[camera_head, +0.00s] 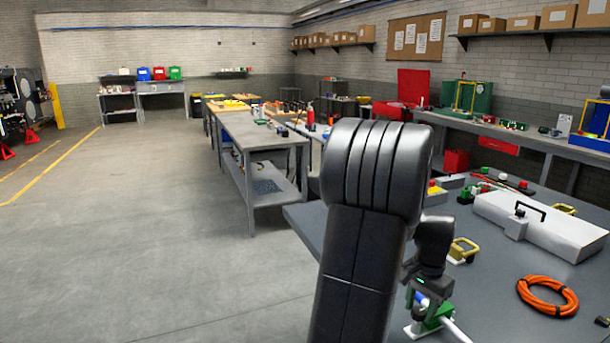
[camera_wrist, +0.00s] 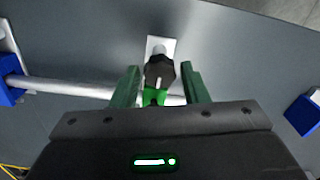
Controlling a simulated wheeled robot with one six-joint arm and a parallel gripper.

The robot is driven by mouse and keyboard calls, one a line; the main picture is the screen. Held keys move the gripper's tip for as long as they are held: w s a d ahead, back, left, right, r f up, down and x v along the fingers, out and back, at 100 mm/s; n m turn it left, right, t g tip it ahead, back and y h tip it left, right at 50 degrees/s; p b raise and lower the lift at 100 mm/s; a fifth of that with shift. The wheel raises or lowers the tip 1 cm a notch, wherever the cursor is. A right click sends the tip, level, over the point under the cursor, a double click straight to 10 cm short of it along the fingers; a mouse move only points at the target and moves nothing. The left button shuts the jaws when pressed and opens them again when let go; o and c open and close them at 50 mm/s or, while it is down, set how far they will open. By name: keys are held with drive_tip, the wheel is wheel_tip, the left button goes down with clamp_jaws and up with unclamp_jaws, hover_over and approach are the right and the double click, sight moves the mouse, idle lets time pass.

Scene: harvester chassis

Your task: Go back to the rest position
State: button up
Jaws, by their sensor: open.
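My gripper (camera_wrist: 159,68) is open in the wrist view, with one green finger on each side of a black knob (camera_wrist: 160,74). Gaps show between the fingers and the knob. The knob sits on a green valve body (camera_wrist: 153,97) on a grey pipe (camera_wrist: 75,88), with a white plate (camera_wrist: 152,45) behind it. In the head view my gripper (camera_head: 425,300) points down at the valve on the grey workbench (camera_head: 490,270). My arm hides part of the bench there.
Blue pipe supports stand left (camera_wrist: 10,80) and right (camera_wrist: 301,114) in the wrist view. On the bench lie an orange cable coil (camera_head: 548,296), a white case (camera_head: 530,222) with a black handle, and a yellow-handled part (camera_head: 463,250). The floor (camera_head: 150,230) at left is clear.

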idle(0.4)
wheel_tip(320, 180, up, 13)
wheel_tip(320, 180, down, 13)
drive_tip(key=shift+f, duration=0.2)
drive_tip(key=shift+n, duration=0.4)
drive_tip(key=n+b, duration=0.1)
drive_tip(key=n, duration=0.2)
drive_tip(key=shift+r, duration=0.1)
drive_tip(key=n+b, duration=0.2)
drive_tip(key=n, duration=0.2)
drive_tip(key=shift+n, duration=0.4)
drive_tip(key=n+b, duration=0.3)
drive_tip(key=n, duration=0.3)
drive_tip(key=shift+n+b, duration=1.05)
drive_tip(key=shift+n, duration=0.65)
drive_tip(key=shift+r, duration=0.1)
